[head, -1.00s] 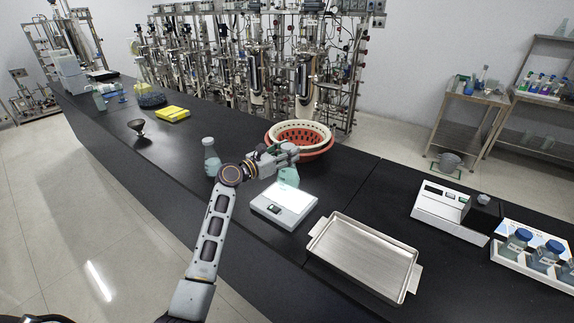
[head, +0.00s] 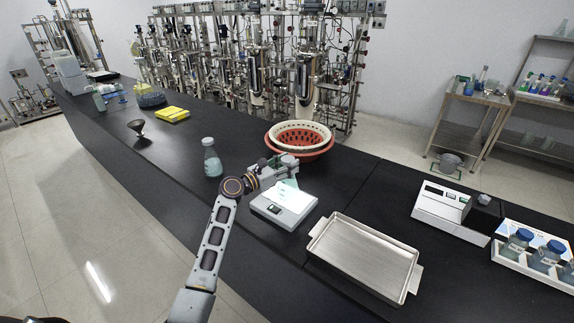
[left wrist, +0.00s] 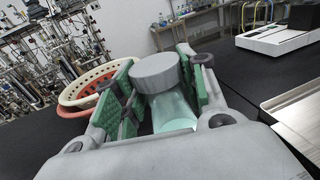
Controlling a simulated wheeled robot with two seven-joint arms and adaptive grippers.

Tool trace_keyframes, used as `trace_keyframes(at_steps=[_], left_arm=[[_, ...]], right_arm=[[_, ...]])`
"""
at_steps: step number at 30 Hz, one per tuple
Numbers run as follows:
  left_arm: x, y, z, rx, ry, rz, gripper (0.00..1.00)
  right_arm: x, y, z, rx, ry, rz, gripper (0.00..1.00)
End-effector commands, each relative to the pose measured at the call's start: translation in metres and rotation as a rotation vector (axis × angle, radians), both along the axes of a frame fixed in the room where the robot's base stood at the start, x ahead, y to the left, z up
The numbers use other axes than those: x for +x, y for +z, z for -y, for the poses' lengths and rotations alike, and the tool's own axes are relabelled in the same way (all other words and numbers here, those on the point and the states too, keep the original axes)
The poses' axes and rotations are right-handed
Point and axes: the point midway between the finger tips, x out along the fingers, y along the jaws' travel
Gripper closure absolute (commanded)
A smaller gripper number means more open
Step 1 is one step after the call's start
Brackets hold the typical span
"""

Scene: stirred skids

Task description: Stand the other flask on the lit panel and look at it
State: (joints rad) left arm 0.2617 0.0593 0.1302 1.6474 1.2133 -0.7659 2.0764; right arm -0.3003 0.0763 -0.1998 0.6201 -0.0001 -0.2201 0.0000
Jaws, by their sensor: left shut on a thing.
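A pale green flask (head: 291,183) is in my left gripper (head: 287,167), upright over the back part of the lit panel (head: 271,211). My gripper hides much of the flask in the head view, and I cannot tell whether its base touches the panel. In the left wrist view, the flask's grey cap (left wrist: 157,73) and pale green body (left wrist: 173,112) sit between the green-padded fingers of my left gripper (left wrist: 158,95), which is shut on it. Another flask (head: 211,160), with pale contents, stands on the bench left of my gripper. My right gripper is out of view.
An orange and cream basket (head: 302,150) stands just behind my left gripper. A metal tray (head: 330,262) lies right of the panel. A white instrument (head: 440,207) and a rack of blue-capped bottles (head: 506,262) are farther right. A dark funnel (head: 136,128) stands to the left.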

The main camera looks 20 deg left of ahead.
Motion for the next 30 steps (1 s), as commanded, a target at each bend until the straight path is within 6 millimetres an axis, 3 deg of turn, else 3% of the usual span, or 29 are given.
trace_keyframes(at_steps=[1, 2, 6, 20, 30], left_arm=[[0.0, 0.0, 0.0, -0.001, 0.0, 0.002, 1.0], [0.0, -0.001, 0.0, 0.0, 0.0, 0.0, 0.55], [0.0, -0.001, 0.0, 0.0, 0.0, 0.0, 0.37], [-0.001, 0.002, -0.001, 0.0, 0.0, 0.0, 0.37], [-0.023, 0.0, -0.015, 0.002, 0.001, -0.001, 0.37]], right_arm=[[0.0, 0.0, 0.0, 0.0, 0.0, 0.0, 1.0], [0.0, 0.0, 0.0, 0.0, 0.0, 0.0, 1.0], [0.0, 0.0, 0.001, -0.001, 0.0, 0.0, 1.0], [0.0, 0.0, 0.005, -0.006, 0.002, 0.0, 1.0], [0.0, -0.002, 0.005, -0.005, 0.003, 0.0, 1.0]])
